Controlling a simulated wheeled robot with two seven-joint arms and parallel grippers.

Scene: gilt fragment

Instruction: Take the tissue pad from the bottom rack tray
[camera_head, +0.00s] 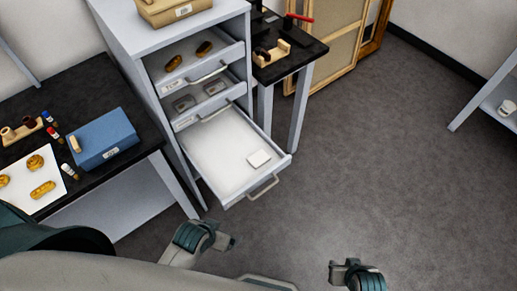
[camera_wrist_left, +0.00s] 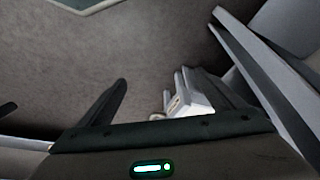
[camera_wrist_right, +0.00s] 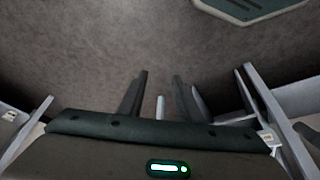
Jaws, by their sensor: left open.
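The tissue pad (camera_head: 259,158) is a small white square. It lies flat near the front right corner of the pulled-out bottom rack tray (camera_head: 215,141), which is otherwise bare. My left gripper (camera_head: 228,242) is in front of and below the tray in the head view, apart from it. In the left wrist view its fingers (camera_wrist_left: 154,85) stand apart, with floor and a blurred pale thing showing beyond. My right gripper (camera_head: 350,268) is further right over bare floor. In the right wrist view its fingers (camera_wrist_right: 160,80) stand apart with nothing held.
The grey rack (camera_head: 158,98) has two upper trays, holding gilt pieces (camera_head: 188,56) and dark pads (camera_head: 200,96). A black table (camera_head: 85,100) with a blue box (camera_head: 103,137) stands left. A dark bench (camera_head: 300,55) stands behind. Floor at right (camera_head: 390,150) is clear.

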